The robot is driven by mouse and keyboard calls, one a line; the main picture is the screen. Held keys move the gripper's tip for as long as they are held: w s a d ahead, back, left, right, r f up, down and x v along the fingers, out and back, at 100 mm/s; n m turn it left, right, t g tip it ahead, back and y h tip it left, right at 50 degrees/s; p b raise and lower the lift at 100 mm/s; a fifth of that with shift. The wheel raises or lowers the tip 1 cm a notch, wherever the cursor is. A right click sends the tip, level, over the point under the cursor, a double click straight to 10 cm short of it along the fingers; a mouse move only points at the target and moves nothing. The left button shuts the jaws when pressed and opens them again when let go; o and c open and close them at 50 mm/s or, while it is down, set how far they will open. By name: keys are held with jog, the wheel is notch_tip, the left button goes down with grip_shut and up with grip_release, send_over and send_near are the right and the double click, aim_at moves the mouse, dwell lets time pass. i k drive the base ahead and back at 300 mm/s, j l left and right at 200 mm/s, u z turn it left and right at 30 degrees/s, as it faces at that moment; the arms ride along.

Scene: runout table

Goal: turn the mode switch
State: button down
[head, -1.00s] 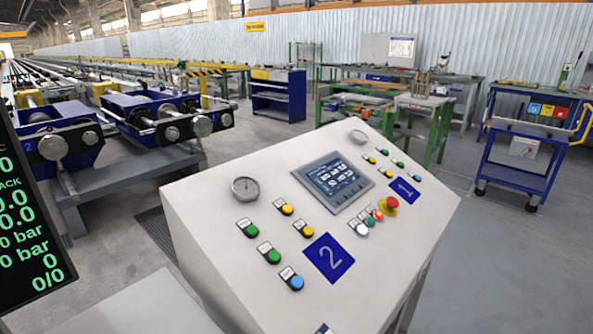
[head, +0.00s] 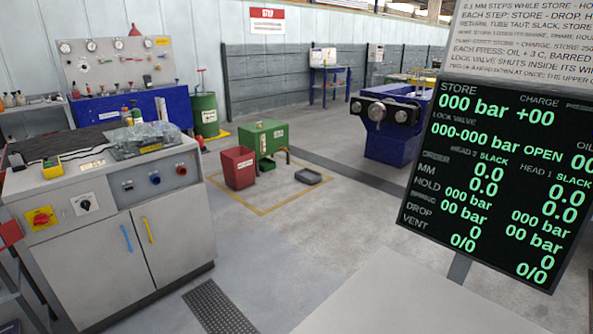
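A grey cabinet (head: 130,215) stands at the left in the head view. Its front carries a black rotary switch (head: 85,205) on a white plate, which looks like the mode switch; its label is too small to read. The pointer's exact setting cannot be told. To its left is a red rotary handle (head: 41,217) on a yellow plate. Further right on the same front are a black switch (head: 128,186), a blue knob (head: 155,179) and a red knob (head: 182,170). My gripper is not in view.
A large screen (head: 500,185) with green figures stands at the right. A red bin (head: 238,167), a green stand (head: 265,138) and a grey tray (head: 308,177) are beyond the cabinet. A dark floor grate (head: 218,307) lies before the cabinet. The middle floor is clear.

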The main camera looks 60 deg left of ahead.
aim_at(85, 204)
jog(key=u, duration=2.9)
jog(key=i+z, duration=0.1)
jog(key=i, duration=0.5)
jog(key=i+z, duration=0.1)
jog(key=i, duration=0.5)
jog(key=i+j+z, duration=0.15)
jog(key=i, duration=0.45)
jog(key=i+j+z, duration=0.1)
jog(key=i, duration=0.5)
